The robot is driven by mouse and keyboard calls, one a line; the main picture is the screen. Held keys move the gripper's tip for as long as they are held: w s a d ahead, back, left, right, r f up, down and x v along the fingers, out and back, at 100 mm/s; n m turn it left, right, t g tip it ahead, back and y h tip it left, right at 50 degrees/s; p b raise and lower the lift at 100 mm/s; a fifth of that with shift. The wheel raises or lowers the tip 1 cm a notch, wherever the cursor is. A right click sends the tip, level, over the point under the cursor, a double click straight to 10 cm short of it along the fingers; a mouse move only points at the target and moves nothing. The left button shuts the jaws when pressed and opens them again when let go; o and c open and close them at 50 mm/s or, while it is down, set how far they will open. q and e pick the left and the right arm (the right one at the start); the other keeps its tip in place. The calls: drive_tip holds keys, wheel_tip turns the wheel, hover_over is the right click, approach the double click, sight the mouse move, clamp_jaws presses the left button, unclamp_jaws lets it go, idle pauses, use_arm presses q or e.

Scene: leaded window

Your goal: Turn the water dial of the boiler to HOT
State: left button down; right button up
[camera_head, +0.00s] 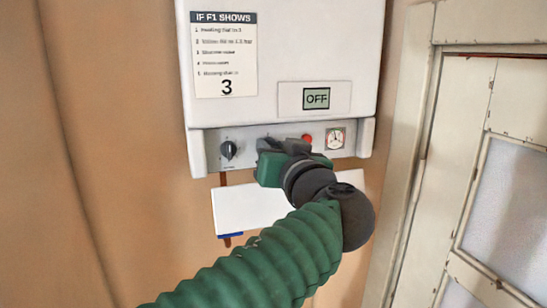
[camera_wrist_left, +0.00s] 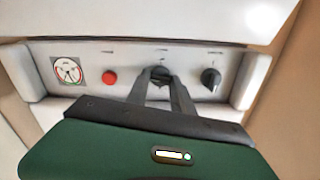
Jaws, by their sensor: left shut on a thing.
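The white boiler (camera_head: 285,60) hangs on the wall, with a grey control panel (camera_head: 208,140) along its bottom. My left gripper (camera_head: 268,143) reaches this panel and covers its middle part in the head view. In the left wrist view my left gripper (camera_wrist_left: 160,82) is shut on the middle dial (camera_wrist_left: 160,71), a dark knob mostly hidden by the fingers. A second dark dial (camera_head: 228,150) is apart from the gripper, and it also shows in the left wrist view (camera_wrist_left: 210,78). The small dial labels are too blurred to read. My right gripper is not in view.
A red button (camera_head: 307,138) and a round gauge (camera_head: 335,138) sit right of the gripper. The display (camera_head: 316,98) reads OFF. A notice (camera_head: 225,55) is on the boiler's front. A white panel (camera_head: 232,212) is below, and a window frame (camera_head: 440,170) stands right.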

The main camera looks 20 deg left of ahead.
use_arm(q)
drive_tip(key=m+b, duration=0.3)
drive_tip(key=m, duration=0.3)
drive_tip(key=shift+d+f, duration=0.1)
drive_tip(key=shift+d, duration=0.05)
drive_tip(key=m, duration=0.9)
drive_tip(key=shift+w+f+m, duration=0.1)
drive_tip(key=shift+f+m, duration=0.05)
drive_tip(key=shift+m, duration=0.15)
drive_tip(key=c, duration=1.3)
unclamp_jaws()
drive_tip(key=shift+o, duration=0.9)
drive_tip(key=shift+w+d, duration=0.15)
